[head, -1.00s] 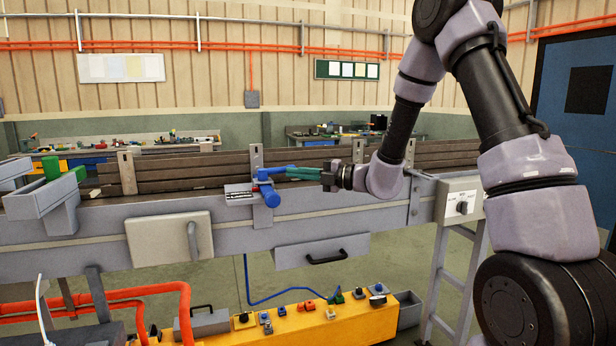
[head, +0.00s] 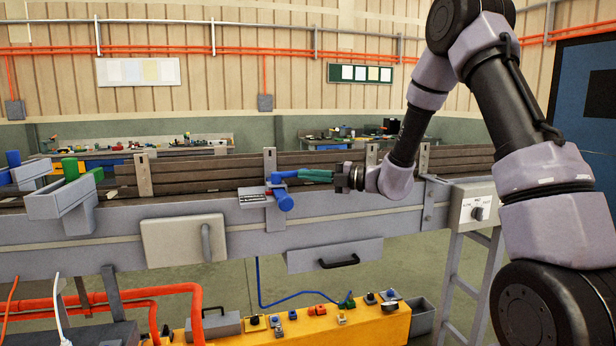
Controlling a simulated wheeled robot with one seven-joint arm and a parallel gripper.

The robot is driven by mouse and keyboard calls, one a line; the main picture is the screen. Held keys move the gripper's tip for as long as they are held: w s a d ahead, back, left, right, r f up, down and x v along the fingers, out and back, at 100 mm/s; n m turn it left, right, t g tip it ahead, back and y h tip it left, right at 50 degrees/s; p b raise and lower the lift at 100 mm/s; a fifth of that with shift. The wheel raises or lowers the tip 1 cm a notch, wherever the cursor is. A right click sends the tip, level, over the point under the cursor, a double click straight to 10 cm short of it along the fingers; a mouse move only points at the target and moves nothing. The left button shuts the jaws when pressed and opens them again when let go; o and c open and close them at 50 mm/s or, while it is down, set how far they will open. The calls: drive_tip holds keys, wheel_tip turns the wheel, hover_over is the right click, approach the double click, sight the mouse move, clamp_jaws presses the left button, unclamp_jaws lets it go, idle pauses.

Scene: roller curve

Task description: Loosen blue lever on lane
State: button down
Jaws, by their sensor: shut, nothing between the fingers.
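The blue lever (head: 284,198) is on a bracket on the front side of the roller lane (head: 330,212), beside a small labelled plate. Its round blue body sticks out toward me, and a blue arm above it runs right to the fingertips. My gripper (head: 303,175) has green fingers that point left and are shut with nothing between them. The fingertips are at the right end of the blue arm and overlap it in the picture. I cannot tell whether they touch it. The wrist is to the right, over the lane's near edge.
A green lever (head: 70,168) and another blue lever (head: 13,160) are at the far left. Upright posts (head: 270,165) stand along the lane. A control box (head: 474,205) is at the right. A yellow bench (head: 375,325) with small parts stands below.

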drive_tip(key=shift+w, duration=0.1)
drive_tip(key=w+n+g, duration=0.1)
drive_tip(key=g, duration=0.1)
drive_tip(key=w+n+g, duration=0.1)
drive_tip(key=n+g, duration=0.1)
drive_tip(key=g, duration=0.1)
drive_tip(key=w+n+g, duration=0.1)
drive_tip(key=g, duration=0.1)
drive_tip(key=shift+w+a+n+y, duration=0.25)
drive_tip(key=shift+a+n+y, duration=0.05)
drive_tip(key=shift+a+n, duration=0.1)
drive_tip(key=shift+w+a+g, duration=0.3)
drive_tip(key=shift+w+g, duration=0.1)
drive_tip(key=shift+w, duration=0.15)
